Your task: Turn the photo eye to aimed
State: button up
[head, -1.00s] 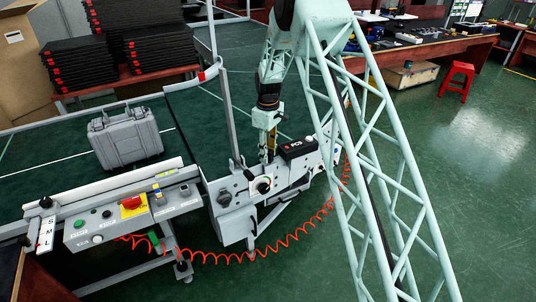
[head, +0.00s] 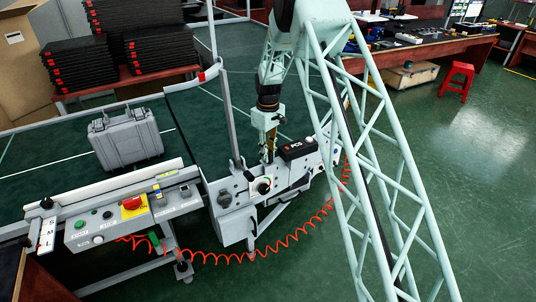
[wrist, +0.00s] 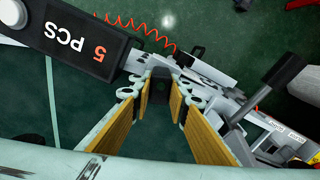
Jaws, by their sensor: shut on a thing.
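A small dark block, which looks like the photo eye (wrist: 159,80), sits between my fingertips in the wrist view. My gripper (wrist: 160,96) is shut on it, with a yellow-padded finger on either side. In the head view my gripper (head: 270,155) points down at the far edge of the grey machine panel at the conveyor's end. The photo eye cannot be made out there, and which way it faces is not clear.
A black "5 PCS" box (wrist: 75,38) stands close beside my gripper. A black-handled lever (wrist: 270,85) rises on the other side. A round knob (head: 262,186) is on the panel front. A coiled orange cable (head: 290,240) hangs below.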

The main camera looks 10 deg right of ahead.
jog(key=shift+m+p, duration=0.35)
jog(key=shift+m, duration=1.45)
jog(key=o, duration=0.9)
jog(key=shift+r, duration=0.1)
notch_tip(320, 180, up, 10)
jog(key=shift+r, duration=0.9)
jog(key=shift+r, duration=0.1)
